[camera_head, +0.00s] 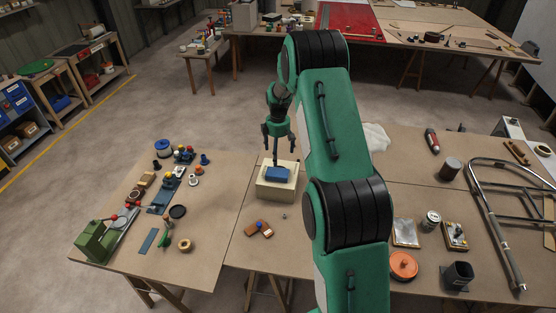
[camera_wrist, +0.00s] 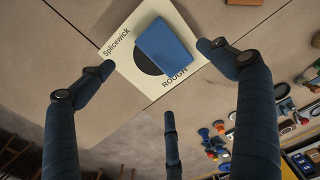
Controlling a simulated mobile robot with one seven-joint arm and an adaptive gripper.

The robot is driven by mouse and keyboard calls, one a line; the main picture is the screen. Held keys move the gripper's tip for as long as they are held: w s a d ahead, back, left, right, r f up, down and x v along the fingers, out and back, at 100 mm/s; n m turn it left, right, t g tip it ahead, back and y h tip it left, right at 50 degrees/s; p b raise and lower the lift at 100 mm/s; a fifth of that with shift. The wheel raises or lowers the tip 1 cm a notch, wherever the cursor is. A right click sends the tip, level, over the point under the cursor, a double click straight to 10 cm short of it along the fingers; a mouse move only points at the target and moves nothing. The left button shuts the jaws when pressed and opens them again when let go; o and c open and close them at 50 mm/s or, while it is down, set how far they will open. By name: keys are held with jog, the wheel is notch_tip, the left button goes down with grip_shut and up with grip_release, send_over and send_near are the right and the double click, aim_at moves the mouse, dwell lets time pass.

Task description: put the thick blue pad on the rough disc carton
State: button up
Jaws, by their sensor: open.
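The thick blue pad (camera_head: 277,174) lies flat on top of the cream carton (camera_head: 275,192) on the near table. In the wrist view the blue pad (camera_wrist: 166,46) rests askew on the carton's top face (camera_wrist: 126,45), which reads "Splicewick" and "ROUGH". It covers part of a black disc printed there. My gripper (camera_head: 278,150) is just above the carton, with its fingers spread. In the wrist view my gripper (camera_wrist: 158,73) is open and empty, its fingers apart from the pad.
A brown block with a blue knob (camera_head: 258,229) lies in front of the carton. Left are a green machine (camera_head: 97,240) and several small tools and spools. Right are an orange lidded pot (camera_head: 403,265), a can (camera_head: 431,221) and a metal tube frame (camera_head: 492,220). Bare tabletop surrounds the carton.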

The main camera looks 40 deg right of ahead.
jog(key=shift+r, duration=0.5)
jog(key=shift+r, duration=0.1)
jog(key=s+a+r+m+t, duration=0.1)
jog(key=s+a+r, duration=0.5)
jog(key=r, duration=0.4)
jog(key=s+a+r+m+t, duration=0.1)
jog(key=s+a+r+m, duration=0.15)
jog(key=a+r, duration=0.65)
jog(key=s+a+r+m+t, duration=0.1)
jog(key=s+a+r, duration=0.5)
jog(key=r, duration=0.5)
jog(key=s+a+r+m+t, duration=0.1)
jog(key=s+a+r, duration=0.25)
jog(key=s, duration=0.35)
jog(key=s+a+r+m, duration=0.1)
jog(key=s+a+r, duration=0.2)
jog(key=s+a, duration=0.3)
jog(key=s+a+m, duration=0.1)
jog(key=s+a, duration=0.1)
jog(key=s, duration=0.6)
jog(key=s+a+f+m+t, duration=0.1)
jog(key=s+a, duration=0.1)
jog(key=s, duration=0.6)
jog(key=shift+s+a+t, duration=0.15)
jog(key=shift+a+t, duration=0.1)
jog(key=shift+t, duration=0.05)
jog(key=shift+f+m, duration=0.15)
jog(key=shift+m, duration=0.1)
